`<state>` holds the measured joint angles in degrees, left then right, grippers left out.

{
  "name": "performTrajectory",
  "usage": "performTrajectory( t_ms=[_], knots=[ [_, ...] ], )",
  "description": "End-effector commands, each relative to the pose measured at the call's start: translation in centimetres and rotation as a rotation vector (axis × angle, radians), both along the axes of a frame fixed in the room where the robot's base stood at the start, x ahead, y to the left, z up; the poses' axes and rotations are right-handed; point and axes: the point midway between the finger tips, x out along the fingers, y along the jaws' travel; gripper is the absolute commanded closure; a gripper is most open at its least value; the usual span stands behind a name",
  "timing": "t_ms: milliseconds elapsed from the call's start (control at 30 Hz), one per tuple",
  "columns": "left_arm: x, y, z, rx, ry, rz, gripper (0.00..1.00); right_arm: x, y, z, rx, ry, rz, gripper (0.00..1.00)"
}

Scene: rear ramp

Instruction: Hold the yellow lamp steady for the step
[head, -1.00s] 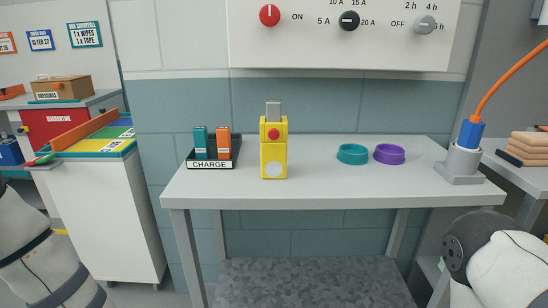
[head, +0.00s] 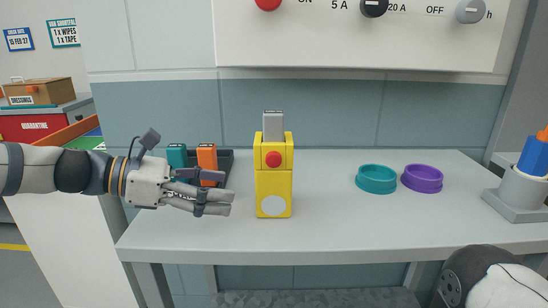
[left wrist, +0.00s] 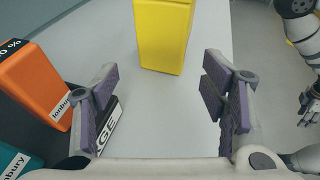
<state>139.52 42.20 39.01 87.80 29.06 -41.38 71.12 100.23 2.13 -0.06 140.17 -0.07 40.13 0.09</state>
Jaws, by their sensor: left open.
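The yellow lamp (head: 273,180) stands upright on the white table, with a red button, a white round spot low on its front and a grey block on top. Its lower part also shows in the left wrist view (left wrist: 163,38), ahead of the fingers. My left gripper (head: 222,197) is open and empty, just left of the lamp and pointing at it, apart from it. In the left wrist view its purple-padded fingers (left wrist: 165,95) stand wide apart.
A charge tray holds a teal block (head: 177,156) and an orange block (head: 207,158), partly behind my left gripper. A teal ring (head: 376,180) and a purple ring (head: 422,179) lie right of the lamp. A blue plug (head: 533,157) sits in a grey holder (head: 520,190) at the right.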

Motion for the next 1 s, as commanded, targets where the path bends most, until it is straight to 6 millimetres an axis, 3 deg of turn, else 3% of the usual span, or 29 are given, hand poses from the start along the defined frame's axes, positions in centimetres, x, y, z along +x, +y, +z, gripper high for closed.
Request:
performTrajectory(
  t_ms=[167,433,600,1000],
  knots=[
    [0.3,-1.2,-0.9,0.002,0.005,-0.003,0.33,-0.9,0.0,-0.7,0.000,0.030,0.000,0.60],
    [1.7,-5.9,-2.9,0.003,0.007,-0.003,0.33,-3.2,0.0,-3.3,0.000,0.102,0.003,0.60],
    [2.4,-8.1,-2.9,0.004,0.001,-0.002,0.33,-3.1,0.0,-3.2,0.000,0.101,0.004,0.60],
    [2.8,-9.2,-3.0,0.003,-0.002,0.000,0.33,-3.2,0.0,-3.3,0.000,0.103,0.004,0.60]
  ],
)
